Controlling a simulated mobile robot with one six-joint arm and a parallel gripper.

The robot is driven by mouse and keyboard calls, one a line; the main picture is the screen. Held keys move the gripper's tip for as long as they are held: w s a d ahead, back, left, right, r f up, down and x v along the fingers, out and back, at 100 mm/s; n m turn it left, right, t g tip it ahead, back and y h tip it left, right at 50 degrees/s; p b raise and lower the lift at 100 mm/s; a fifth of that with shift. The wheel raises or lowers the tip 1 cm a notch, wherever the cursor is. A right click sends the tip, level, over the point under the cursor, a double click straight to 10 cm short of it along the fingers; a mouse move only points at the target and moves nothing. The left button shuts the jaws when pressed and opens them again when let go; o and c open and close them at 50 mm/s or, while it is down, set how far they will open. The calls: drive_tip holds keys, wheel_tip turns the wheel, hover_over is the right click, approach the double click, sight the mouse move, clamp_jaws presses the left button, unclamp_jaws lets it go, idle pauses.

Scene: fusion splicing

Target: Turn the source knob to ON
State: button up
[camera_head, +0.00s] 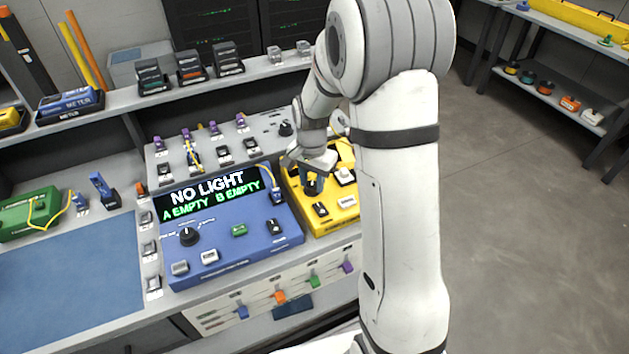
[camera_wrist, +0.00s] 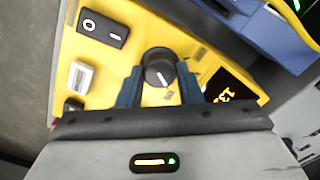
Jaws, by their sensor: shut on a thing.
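The black round source knob (camera_wrist: 158,68) sits on a yellow box, in the middle of the wrist view. Its short white pointer mark slants toward the lower right there. My gripper (camera_wrist: 159,88) has its two dark blue fingers on either side of the knob, shut on it. In the head view my gripper (camera_head: 312,184) reaches down onto the yellow box (camera_head: 334,218), and the knob cannot be made out clearly there. The box's face carries a black O/I rocker switch (camera_wrist: 103,29), a pale button (camera_wrist: 82,76) and a dark display (camera_wrist: 232,90) with partly visible orange text.
A blue unit (camera_head: 238,252) left of the yellow box reads "NO LIGHT, A EMPTY, B EMPTY" and has its own black knob (camera_head: 188,236). A green device (camera_head: 30,214) and blue mat (camera_head: 70,270) lie farther left. Meters (camera_head: 70,103) stand on the shelf. Open floor lies right.

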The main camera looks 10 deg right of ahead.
sight(312, 184)
drive_tip(key=shift+w+r+m, duration=0.1)
drive_tip(key=shift+w+m, duration=0.05)
drive_tip(key=shift+m, duration=1.05)
drive_tip(key=o, duration=1)
wheel_tip(312, 184, up, 7)
drive_tip(key=shift+f, duration=0.1)
drive_tip(key=shift+r, duration=0.45)
